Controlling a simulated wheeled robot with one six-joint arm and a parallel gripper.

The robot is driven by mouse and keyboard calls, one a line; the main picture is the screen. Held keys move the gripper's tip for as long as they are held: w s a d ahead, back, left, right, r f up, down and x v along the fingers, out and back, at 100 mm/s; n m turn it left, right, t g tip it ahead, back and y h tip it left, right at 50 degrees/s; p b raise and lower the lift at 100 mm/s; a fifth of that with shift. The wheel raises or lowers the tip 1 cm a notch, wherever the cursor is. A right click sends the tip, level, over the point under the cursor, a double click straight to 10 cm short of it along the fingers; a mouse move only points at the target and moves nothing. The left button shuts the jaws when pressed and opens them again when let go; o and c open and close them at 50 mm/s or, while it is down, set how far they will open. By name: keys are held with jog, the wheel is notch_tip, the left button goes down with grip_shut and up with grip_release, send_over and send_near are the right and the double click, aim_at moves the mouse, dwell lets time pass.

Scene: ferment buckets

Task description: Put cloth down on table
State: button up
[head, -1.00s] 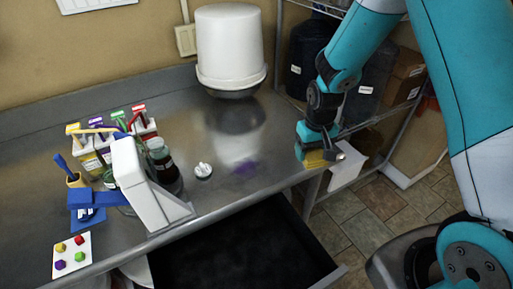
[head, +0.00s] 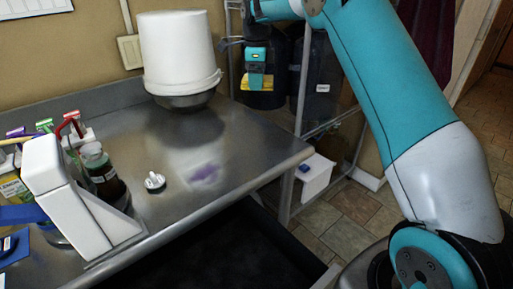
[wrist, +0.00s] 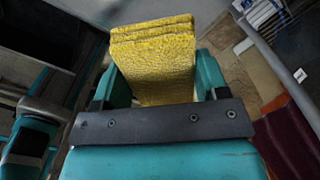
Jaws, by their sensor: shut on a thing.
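A folded yellow cloth (wrist: 153,58) is held between the teal jaws of my gripper (wrist: 160,85) in the wrist view. In the head view, my gripper (head: 257,76) is at the upper middle, shut on the yellow cloth (head: 257,82), in front of dark containers on the rack. It is beyond the right end of the steel table (head: 240,150) as seen there. The table top has a purple stain (head: 205,173) right of a small white fitting.
A white bucket (head: 178,50) stands upside down on a steel base at the back of the table. A white box-like device (head: 75,200), a dark jar (head: 103,175) and bottles crowd the left. The table's right part is clear. An open dark drawer (head: 200,255) lies below its front edge.

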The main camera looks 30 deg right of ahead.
aim_at(257, 142)
notch_tip(257, 142, down, 20)
jog(key=shift+r+p, duration=0.2)
jog(key=shift+p, duration=1)
jog(key=shift+f, duration=0.2)
jog(key=o, duration=0.9)
jog(key=shift+r, duration=0.2)
